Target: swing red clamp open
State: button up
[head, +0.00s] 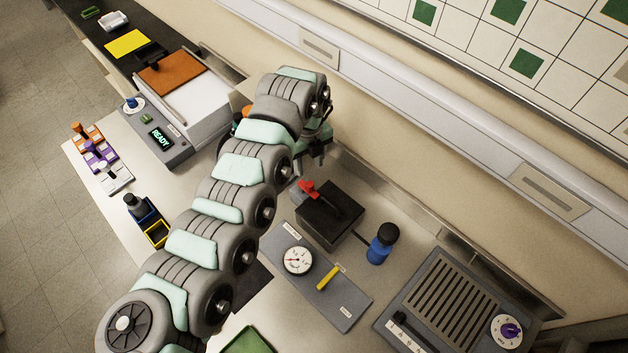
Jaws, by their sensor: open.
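The red clamp (308,188) sits at the back left part of a black box (328,217) on the bench. A dark bar runs from the clamp across the box top. My gripper (308,166) is open, just above and behind the clamp in the picture, with its fingers pointing down. No contact with the clamp can be made out. My arm covers the bench to the left of the box.
A gauge panel (346,310) with a yellow lever (328,278) lies in front of the box. A blue bottle (378,250) with a black cap stands to its right. A slatted unit (446,300) is at the right. The wall rises close behind.

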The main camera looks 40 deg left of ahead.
aim_at(309, 184)
notch_tip(309, 184, down, 10)
jog(key=shift+s+r+p, duration=0.1)
jog(key=shift+p, duration=0.5)
jog(key=shift+c, duration=0.6)
grip_shut()
